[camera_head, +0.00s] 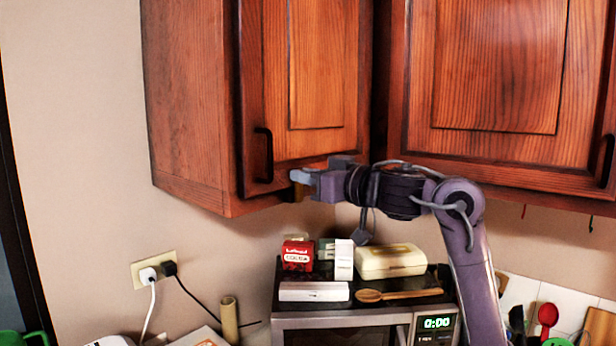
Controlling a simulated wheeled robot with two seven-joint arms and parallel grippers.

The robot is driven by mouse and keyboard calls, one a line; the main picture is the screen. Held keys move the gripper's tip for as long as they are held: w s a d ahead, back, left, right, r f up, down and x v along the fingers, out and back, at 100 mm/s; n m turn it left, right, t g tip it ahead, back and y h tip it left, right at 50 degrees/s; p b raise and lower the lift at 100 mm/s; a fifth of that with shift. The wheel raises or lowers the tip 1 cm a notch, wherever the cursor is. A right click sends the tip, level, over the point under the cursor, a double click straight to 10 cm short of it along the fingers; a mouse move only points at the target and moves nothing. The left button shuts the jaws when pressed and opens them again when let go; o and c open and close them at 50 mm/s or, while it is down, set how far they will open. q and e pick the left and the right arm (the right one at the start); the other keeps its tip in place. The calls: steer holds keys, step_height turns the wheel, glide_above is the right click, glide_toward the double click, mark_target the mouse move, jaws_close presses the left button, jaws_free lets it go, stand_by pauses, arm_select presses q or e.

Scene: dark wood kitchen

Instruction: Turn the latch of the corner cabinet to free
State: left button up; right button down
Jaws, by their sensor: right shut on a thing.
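The corner cabinet (190,100) hangs on the wall at upper left, its wooden door (345,120) closed, with a dark bar handle (264,155) at the door's lower left. A small yellowish-brown latch (297,191) shows at the door's bottom edge, right of the handle. My right gripper (300,180) reaches in from the right, pointing left, and is shut on the latch. Its fingers partly hide the latch, so I cannot tell how far it is turned. My left gripper is not in view.
Below stands a microwave (350,320) with a red box (297,255), a cream case (390,261), a white box (314,291) and a wooden spoon (400,294) on top. Another wall cabinet (500,70) is at right. A wall outlet (154,270) with plugs is at lower left.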

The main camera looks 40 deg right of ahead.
mark_target(283, 185)
steer(key=a+n+b, duration=0.1)
steer(key=n+b, duration=0.1)
steer(key=n, duration=0.1)
steer(key=a+f+n+b, duration=0.1)
steer(key=n+b, duration=0.1)
steer(key=n, duration=0.1)
steer(key=a+n+b, duration=0.1)
steer(key=n+b, duration=0.1)
steer(key=n, duration=0.1)
steer(key=shift+s+a+f, duration=0.15)
steer(key=shift+f, duration=0.2)
steer(key=n+b, duration=0.1)
steer(key=f+n, duration=0.1)
steer(key=n, duration=0.1)
steer(key=a+n+b, duration=0.1)
steer(key=shift+f+n+b, duration=0.25)
steer(key=shift+n+b, duration=0.05)
steer(key=shift+a+f+n+b, duration=0.1)
steer(key=shift+f+n+b, duration=0.2)
steer(key=shift+n, duration=0.4)
steer(key=shift+d+f+n+b, duration=0.1)
steer(key=shift+f+n+b, duration=0.1)
steer(key=shift+n+b, duration=0.4)
steer(key=shift+a+f+n+b, duration=0.1)
steer(key=shift+f+n+b, duration=0.15)
steer(key=shift+n, duration=0.55)
steer(key=c, duration=1.4)
jaws_free()
steer(key=shift+s, duration=0.1)
